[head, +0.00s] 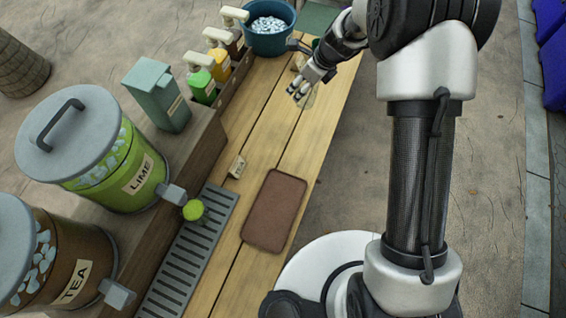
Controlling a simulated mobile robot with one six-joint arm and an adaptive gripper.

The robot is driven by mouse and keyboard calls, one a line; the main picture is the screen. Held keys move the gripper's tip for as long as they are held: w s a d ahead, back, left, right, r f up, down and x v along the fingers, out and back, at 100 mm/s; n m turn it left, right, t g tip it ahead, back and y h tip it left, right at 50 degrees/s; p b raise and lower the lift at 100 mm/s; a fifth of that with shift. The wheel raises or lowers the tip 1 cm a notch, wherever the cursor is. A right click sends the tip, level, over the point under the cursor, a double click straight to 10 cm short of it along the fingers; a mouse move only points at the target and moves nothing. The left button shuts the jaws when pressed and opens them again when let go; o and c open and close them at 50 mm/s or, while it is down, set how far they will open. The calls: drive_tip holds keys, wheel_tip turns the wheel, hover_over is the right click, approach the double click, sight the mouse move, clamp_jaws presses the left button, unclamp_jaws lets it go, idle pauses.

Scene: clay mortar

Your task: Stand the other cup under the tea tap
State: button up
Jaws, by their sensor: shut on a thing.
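The tea dispenser (62,262) is a brown drum with a TEA label at the lower left. Its grey tap (118,293) points out over the slotted drip grate (185,262). A cup with green content (194,210) stands on the grate by the lime tap (173,194). My gripper (302,91) is at the far end of the wooden counter, shut on a pale, see-through cup (310,98). The cup is mostly hidden by the fingers, and I cannot tell whether it touches the counter. No cup shows below the tea tap.
The green lime dispenser (88,150) stands beside the tea one. A brown tray (274,211) and a small label block (237,167) lie on the counter. A teal box (157,95), several pump bottles (202,86) and an ice bucket (269,28) line the back.

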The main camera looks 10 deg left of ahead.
drive_tip(key=shift+w+a+m, duration=0.3)
drive_tip(key=shift+a+m, duration=0.2)
drive_tip(key=shift+m, duration=0.2)
wheel_tip(320, 180, down, 20)
drive_tip(key=b, duration=0.7)
drive_tip(key=shift+w, duration=0.1)
drive_tip(key=shift+r, duration=0.1)
drive_tip(key=o, duration=1)
drive_tip(key=shift+f, duration=0.2)
drive_tip(key=shift+o, duration=0.2)
drive_tip(key=shift+r, duration=0.15)
